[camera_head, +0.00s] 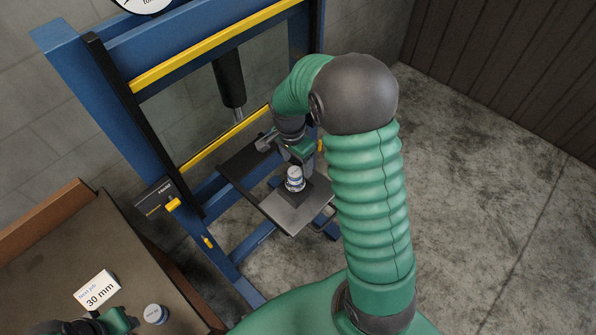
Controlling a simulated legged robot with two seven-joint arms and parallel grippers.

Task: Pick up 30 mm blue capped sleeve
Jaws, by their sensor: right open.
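A short round piece with a pale blue-grey top (155,314) stands on the brown bench at the bottom left, beside a white card (97,290) reading "30 mm". My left gripper (122,319) is partly in view just left of this piece; its fingers are too cut off and small to read. A white and blue round piece (295,180) stands on the dark plate of the blue press. My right gripper (292,160) is open just above and behind that piece. I cannot tell whether its fingers flank the piece.
The blue press frame (120,120) with yellow bars rises around the plate (293,214). Its dark ram (229,80) hangs above and left of my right gripper. The bench (50,250) has a raised brown edge. Bare concrete floor lies at the right.

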